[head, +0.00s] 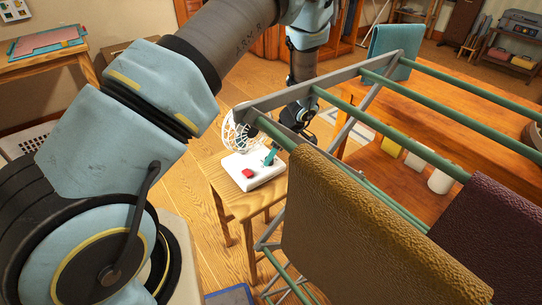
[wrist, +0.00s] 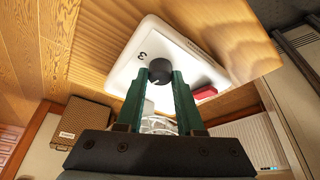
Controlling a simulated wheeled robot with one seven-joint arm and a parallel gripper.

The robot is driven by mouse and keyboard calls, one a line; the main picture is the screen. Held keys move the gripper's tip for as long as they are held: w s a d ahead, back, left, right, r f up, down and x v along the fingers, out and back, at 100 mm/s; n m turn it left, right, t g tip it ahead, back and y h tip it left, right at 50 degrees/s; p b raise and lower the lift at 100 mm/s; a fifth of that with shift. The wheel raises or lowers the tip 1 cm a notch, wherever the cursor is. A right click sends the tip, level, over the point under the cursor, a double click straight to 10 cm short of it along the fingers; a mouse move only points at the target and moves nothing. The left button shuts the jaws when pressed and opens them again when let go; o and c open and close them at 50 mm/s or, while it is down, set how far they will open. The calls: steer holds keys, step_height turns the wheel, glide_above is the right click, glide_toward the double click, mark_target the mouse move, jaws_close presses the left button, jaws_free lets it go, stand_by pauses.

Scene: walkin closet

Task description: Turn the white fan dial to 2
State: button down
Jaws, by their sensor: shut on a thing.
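The white fan (head: 262,180) stands on a small wooden table, with its wire cage (head: 236,134) at the back left of its base. The wrist view shows the white base (wrist: 126,68) close up. The dark round dial (wrist: 160,69) sits on the base, with a black "3" printed beside it. My gripper (wrist: 160,78) has its two green fingers on either side of the dial, shut on it. In the head view my gripper (head: 270,157) reaches down onto the base. The dial is hidden there. The dial's pointer setting is not clear.
A red button (wrist: 205,93) is on the base beside the dial. The small wooden table (head: 221,179) carries the fan. A drying rack with green bars (head: 425,77) and a brown cloth (head: 370,235) stands close on the right. Floor shows to the left.

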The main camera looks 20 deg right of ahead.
steer(key=shift+f+m+b, duration=0.3)
steer(key=shift+m+b, duration=0.2)
steer(key=shift+b, duration=0.7)
steer(key=shift+m+t+b, duration=0.3)
steer(key=shift+m+b, duration=0.1)
steer(key=shift+b, duration=0.15)
steer(key=shift+r+m+h+b, duration=0.3)
steer(key=shift+m+h+b, duration=0.2)
steer(key=shift+m+b, duration=0.25)
steer(key=c, duration=0.5)
jaws_free()
